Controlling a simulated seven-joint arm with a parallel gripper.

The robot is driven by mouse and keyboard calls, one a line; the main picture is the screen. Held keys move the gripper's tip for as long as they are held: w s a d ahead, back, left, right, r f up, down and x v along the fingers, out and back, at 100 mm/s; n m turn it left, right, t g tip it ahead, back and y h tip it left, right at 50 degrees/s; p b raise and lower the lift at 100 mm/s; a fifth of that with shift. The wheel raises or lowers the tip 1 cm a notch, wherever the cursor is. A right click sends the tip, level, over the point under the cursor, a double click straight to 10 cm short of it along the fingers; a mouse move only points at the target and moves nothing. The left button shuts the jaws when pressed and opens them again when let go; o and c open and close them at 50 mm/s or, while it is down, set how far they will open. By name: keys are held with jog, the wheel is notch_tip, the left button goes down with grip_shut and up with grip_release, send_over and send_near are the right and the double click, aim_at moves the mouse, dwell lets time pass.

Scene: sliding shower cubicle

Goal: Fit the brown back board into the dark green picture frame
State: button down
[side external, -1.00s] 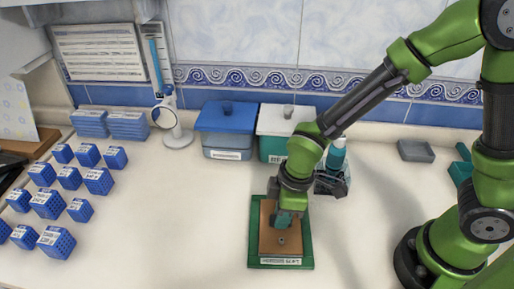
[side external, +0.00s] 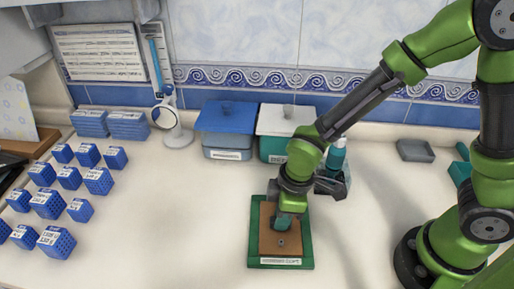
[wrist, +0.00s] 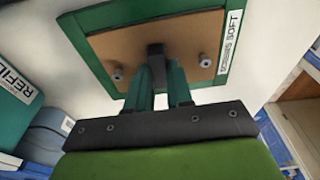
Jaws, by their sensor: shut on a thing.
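The dark green picture frame (side external: 307,251) lies flat on the counter, with a white label on its near edge; its rim also shows in the wrist view (wrist: 84,45). The brown back board (side external: 268,242) lies within the frame's outline, its edges roughly parallel to the rim. The wrist view shows the board (wrist: 196,32) with a dark block at its middle and a small grey knob on either side. My gripper (side external: 283,224) is over the board, shut on that dark block (wrist: 156,50). Whether the board is fully seated or slightly raised I cannot tell. My gripper hides part of the board.
A blue-lidded box (side external: 227,130) and a white-lidded green box (side external: 275,148) stand behind the frame. A teal bottle (side external: 336,155) stands close behind my wrist. Several blue blocks (side external: 47,203) stand at left. The counter left of the frame is clear.

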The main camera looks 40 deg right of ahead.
jog(key=shift+f, duration=0.25)
dwell(0.3)
jog(key=c, duration=0.9)
grip_release()
jog(key=shift+c, duration=0.2)
jog(key=shift+r, duration=0.1)
jog(key=shift+r, duration=3.4)
